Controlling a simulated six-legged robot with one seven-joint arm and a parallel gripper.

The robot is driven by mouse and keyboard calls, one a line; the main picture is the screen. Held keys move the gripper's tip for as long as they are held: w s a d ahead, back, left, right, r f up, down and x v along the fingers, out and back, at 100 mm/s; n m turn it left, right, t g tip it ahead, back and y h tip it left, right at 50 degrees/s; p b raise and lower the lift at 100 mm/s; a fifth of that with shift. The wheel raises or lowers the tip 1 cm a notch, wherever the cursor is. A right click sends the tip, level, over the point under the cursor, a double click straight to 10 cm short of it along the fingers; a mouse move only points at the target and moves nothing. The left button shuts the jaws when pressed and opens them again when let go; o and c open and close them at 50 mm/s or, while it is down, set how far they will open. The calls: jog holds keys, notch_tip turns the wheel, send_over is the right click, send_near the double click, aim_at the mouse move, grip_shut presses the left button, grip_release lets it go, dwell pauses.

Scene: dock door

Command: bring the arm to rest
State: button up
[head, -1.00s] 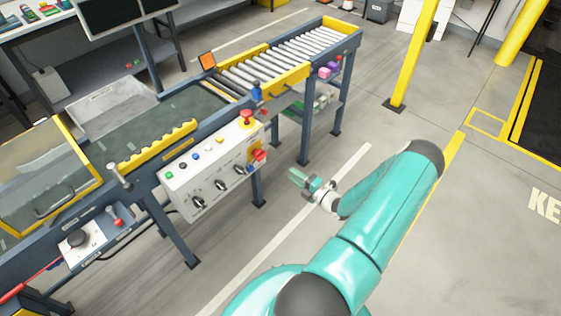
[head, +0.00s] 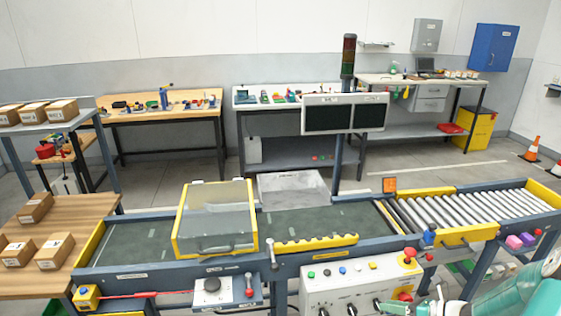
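My arm is teal and shows only in the lower right corner of the head view. My gripper (head: 428,306) is at the bottom edge, just right of the control box (head: 345,285) with its buttons and black knobs. It is small and partly cut off by the frame edge, so I cannot tell whether its fingers are apart or what is between them. A red button on the box lies close to it in the picture; whether they touch is unclear.
A conveyor with a dark belt (head: 140,243) and rollers (head: 480,208) spans the foreground. A yellow-framed clear guard (head: 215,222) stands over the belt. Cartons (head: 55,250) lie on a wooden table at left. Workbenches (head: 160,110) line the back wall. Orange cones (head: 533,148) stand at far right.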

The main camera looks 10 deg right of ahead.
jog(key=s+a+r+n+g+h, duration=0.2)
jog(key=s+a+r+n+g, duration=0.15)
jog(key=a+r+n, duration=0.5)
jog(key=s+a+r+n+g+h, duration=0.2)
jog(key=a+r+n+g+h, duration=0.15)
jog(key=a+r+n, duration=0.45)
jog(key=s+a+r+n+t+h, duration=0.3)
jog(key=s+a+r+n, duration=0.3)
jog(key=n, duration=1.1)
jog(key=s+r+h, duration=0.1)
jog(key=s+r, duration=0.3)
jog(key=r, duration=0.1)
jog(key=shift+s+t+h, duration=0.15)
jog(key=shift+t+h, duration=0.2)
jog(key=shift+t, duration=0.05)
